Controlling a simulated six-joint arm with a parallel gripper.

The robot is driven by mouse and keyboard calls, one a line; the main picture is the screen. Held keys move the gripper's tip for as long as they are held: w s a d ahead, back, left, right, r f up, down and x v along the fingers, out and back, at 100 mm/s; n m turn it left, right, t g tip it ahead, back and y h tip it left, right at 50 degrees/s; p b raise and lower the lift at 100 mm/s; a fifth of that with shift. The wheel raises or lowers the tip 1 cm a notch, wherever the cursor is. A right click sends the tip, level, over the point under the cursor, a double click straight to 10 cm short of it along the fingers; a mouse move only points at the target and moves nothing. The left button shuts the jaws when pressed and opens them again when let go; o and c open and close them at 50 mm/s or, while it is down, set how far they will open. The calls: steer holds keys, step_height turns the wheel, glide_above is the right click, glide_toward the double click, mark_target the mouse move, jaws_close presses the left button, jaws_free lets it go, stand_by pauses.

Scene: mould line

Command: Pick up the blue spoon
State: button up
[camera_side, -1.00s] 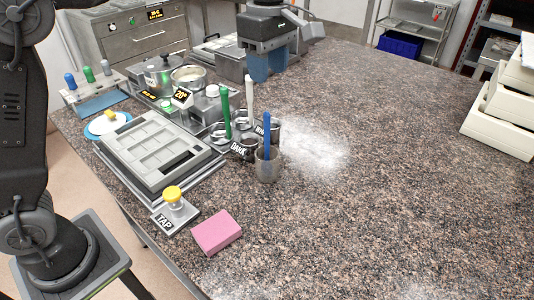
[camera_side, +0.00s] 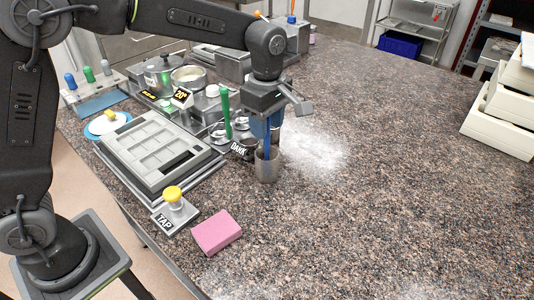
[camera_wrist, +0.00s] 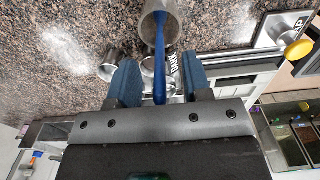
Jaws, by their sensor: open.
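The blue spoon (camera_side: 267,142) stands upright in a grey metal cup (camera_side: 266,168) on the granite counter. In the wrist view the spoon's blue handle (camera_wrist: 160,60) runs from the cup (camera_wrist: 160,14) to between the two blue fingers. My gripper (camera_side: 266,126) is above the cup, with its fingers around the upper handle. In the wrist view my gripper (camera_wrist: 158,82) is open, with a gap on both sides of the handle. The spoon's lower end is hidden inside the cup.
A green-handled tool (camera_side: 225,112) stands close left of the cup, beside a cup labelled DARK (camera_side: 243,149). A grey mould tray (camera_side: 160,150), a yellow-knobbed TAP stand (camera_side: 174,208) and a pink block (camera_side: 216,233) are nearby.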

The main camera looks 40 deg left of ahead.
steer(key=shift+f, duration=0.1)
jaws_close()
stand_by(0.3)
